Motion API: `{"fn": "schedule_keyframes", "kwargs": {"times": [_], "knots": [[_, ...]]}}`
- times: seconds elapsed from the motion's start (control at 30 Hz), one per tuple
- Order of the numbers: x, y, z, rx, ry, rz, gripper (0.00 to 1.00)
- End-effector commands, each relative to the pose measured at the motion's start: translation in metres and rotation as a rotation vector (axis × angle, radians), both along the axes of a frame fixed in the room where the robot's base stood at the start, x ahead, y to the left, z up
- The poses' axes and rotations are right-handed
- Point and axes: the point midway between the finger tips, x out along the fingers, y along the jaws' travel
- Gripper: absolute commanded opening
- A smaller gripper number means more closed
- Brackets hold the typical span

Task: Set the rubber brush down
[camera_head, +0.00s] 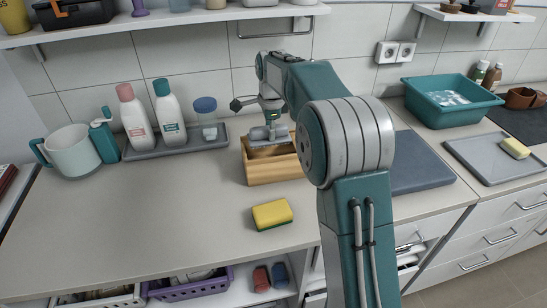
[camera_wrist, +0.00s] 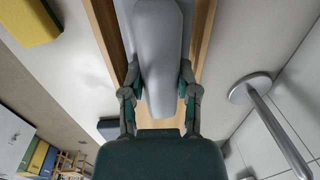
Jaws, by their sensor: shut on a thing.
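My gripper (camera_head: 270,119) is shut on a grey rubber brush (camera_head: 268,134), its two dark green fingers on either side of it. In the wrist view the smooth grey back of the brush (camera_wrist: 160,50) runs up and away between the fingertips. The brush is over an open wooden box (camera_head: 272,174) on the countertop. The box's rims show on both sides of the brush in the wrist view (camera_wrist: 203,30). I cannot tell whether the brush touches the box. Its underside is hidden.
A yellow-green sponge (camera_head: 272,214) lies in front of the box. A grey tray (camera_head: 180,146) with bottles stands to the left, near a jug (camera_head: 75,150). A dark board (camera_head: 418,165) lies right, partly behind my arm. The front-left countertop (camera_head: 130,220) is clear.

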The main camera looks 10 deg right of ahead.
Motion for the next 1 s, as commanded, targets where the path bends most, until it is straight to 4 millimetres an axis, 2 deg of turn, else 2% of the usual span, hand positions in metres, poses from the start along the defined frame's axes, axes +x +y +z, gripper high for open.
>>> {"fn": "schedule_keyframes", "kwargs": {"times": [0.63, 0.73, 1.0], "knots": [[0.0, 0.0, -0.093, 0.0, 0.004, 0.0, 0.0], [0.0, 0.0, -0.1, 0.0, 0.002, 0.0, 0.0], [0.0, 0.0, -0.101, 0.0, 0.001, 0.0, 0.0]]}}
